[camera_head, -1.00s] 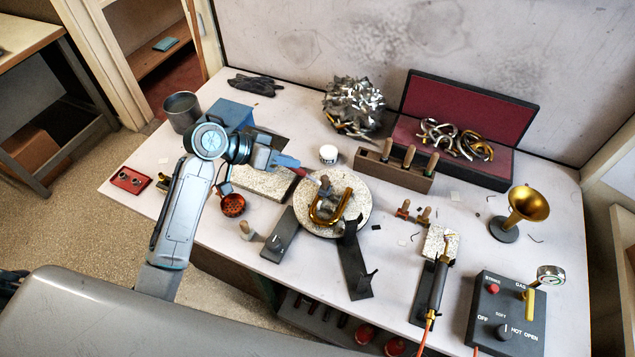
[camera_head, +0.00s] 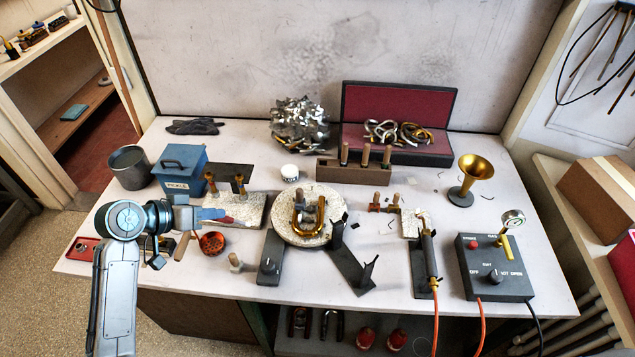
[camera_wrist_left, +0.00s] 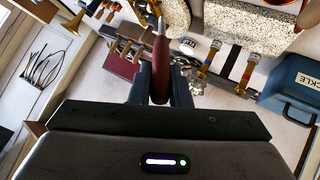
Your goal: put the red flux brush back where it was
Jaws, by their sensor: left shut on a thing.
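My left gripper (camera_head: 213,216) is shut on the red flux brush. In the left wrist view the brush (camera_wrist_left: 160,68) has a dark red handle between the two fingers, with a thin pale tip pointing away. In the head view only a little red of it shows at the fingertips, above the pale speckled slab and left of the round plate (camera_head: 283,228). A wooden rack (camera_head: 325,174) behind the plate has several upright handled tools. A curved brass tube (camera_head: 297,222) is on the round plate. My right gripper is not in view.
A blue pickle box (camera_head: 181,170) and metal pot (camera_head: 129,167) stand at the left. A small white jar (camera_head: 290,173) stands behind the plate. A torch (camera_head: 428,263), brass horn bell (camera_head: 475,173) and control box (camera_head: 491,268) are at the right. Bare table shows along the front.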

